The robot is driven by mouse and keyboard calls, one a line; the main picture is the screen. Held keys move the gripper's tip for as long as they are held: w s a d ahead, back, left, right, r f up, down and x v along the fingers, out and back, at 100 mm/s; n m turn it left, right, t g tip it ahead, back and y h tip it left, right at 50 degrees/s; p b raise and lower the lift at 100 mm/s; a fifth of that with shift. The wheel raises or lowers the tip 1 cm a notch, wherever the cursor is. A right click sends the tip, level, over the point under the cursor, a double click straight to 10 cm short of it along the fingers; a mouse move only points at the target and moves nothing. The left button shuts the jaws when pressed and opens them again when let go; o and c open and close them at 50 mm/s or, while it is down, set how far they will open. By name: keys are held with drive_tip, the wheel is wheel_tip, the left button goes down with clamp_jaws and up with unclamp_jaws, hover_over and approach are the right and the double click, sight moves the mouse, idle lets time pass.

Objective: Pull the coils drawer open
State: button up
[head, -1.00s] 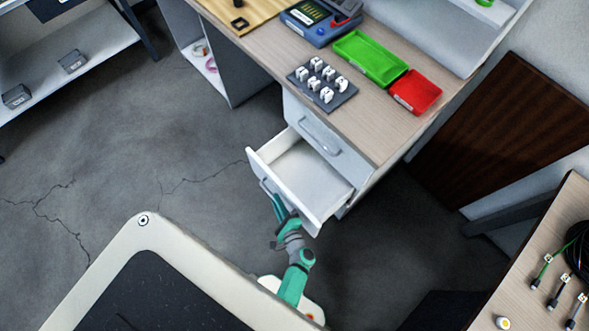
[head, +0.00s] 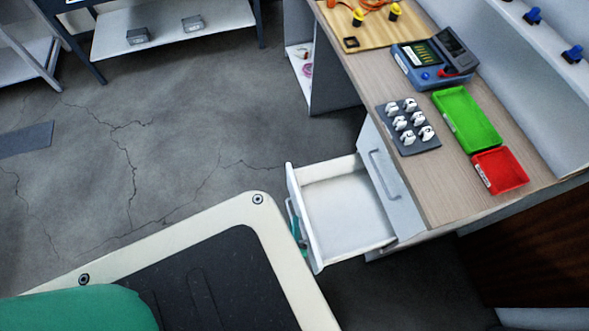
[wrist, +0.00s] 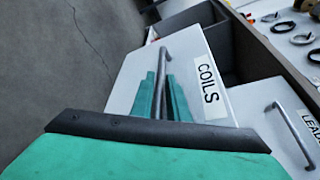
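The coils drawer (head: 318,245) is the lower drawer under the desk. In the head view it stands well out from the cabinet, and its white inside looks empty. In the wrist view its white front (wrist: 130,75) bears the label COILS, and a grey bar handle (wrist: 163,55) runs between my green fingers. My gripper (wrist: 161,88) is shut on this handle, one finger on each side. In the head view only a sliver of green shows at the drawer front; my base hides the rest.
The leads drawer (wrist: 268,115) above is closed; its front and handle (head: 385,175) also show in the head view. The desktop (head: 450,190) holds a grey block of white parts (head: 408,128), a green tray (head: 467,120) and a red tray (head: 499,170). Bare floor (head: 180,160) lies left.

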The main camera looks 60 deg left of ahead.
drive_tip(key=shift+d, duration=0.1)
drive_tip(key=v, duration=1)
drive_tip(key=shift+s+d, duration=0.2)
drive_tip(key=shift+d, duration=0.1)
drive_tip(key=shift+r, duration=0.1)
